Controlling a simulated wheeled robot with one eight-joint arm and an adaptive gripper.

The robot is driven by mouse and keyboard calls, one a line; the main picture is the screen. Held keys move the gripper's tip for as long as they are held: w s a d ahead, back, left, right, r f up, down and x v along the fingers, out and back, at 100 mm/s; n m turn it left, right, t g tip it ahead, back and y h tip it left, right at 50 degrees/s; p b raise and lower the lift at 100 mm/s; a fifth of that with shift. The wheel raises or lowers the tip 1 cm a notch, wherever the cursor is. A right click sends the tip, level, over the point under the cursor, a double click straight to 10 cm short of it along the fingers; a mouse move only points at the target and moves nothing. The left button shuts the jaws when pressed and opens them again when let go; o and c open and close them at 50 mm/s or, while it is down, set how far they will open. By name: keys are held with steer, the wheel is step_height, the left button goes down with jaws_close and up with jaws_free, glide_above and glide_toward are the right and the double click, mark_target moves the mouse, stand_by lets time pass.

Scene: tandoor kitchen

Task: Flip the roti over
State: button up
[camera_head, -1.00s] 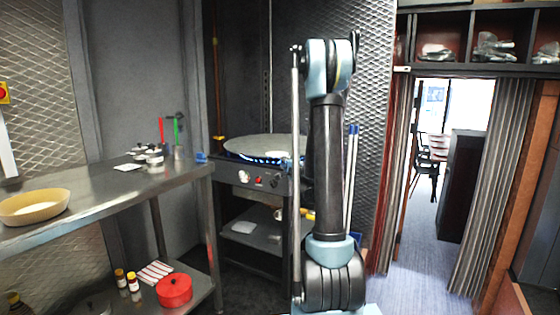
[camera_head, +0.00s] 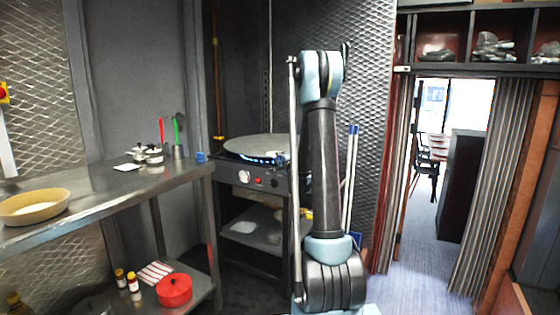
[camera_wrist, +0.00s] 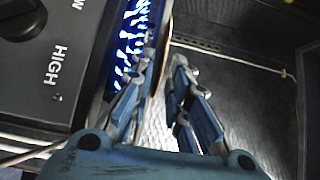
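A large round grey griddle (camera_head: 262,145) sits on a stove, with blue flames under its rim. I cannot make out a roti on it for certain. In the wrist view my gripper (camera_wrist: 160,85) has its two blue fingers apart, close beside the burner flames (camera_wrist: 130,40). A thin brownish edge (camera_wrist: 158,60) runs up between the fingers; I cannot tell if it is the griddle rim or the roti. In the head view my arm hides the gripper and part of the griddle's right side.
The stove front (camera_head: 258,178) has knobs; one marked HIGH (camera_wrist: 22,15) is close left of the gripper. A steel table (camera_head: 120,190) at left holds a tan bowl (camera_head: 35,206), pots and utensils. A red pot (camera_head: 174,290) stands on its lower shelf. A doorway opens at right.

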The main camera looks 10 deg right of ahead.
jaws_close()
steer(key=shift+r, duration=1.3)
steer(key=s+d+r, duration=0.1)
steer(key=s+r, duration=0.1)
steer(key=s, duration=0.5)
steer(key=s+d+r, duration=0.1)
steer(key=s+r, duration=0.2)
steer(key=s, duration=0.3)
steer(key=shift+s, duration=0.4)
steer(key=shift+d, duration=0.1)
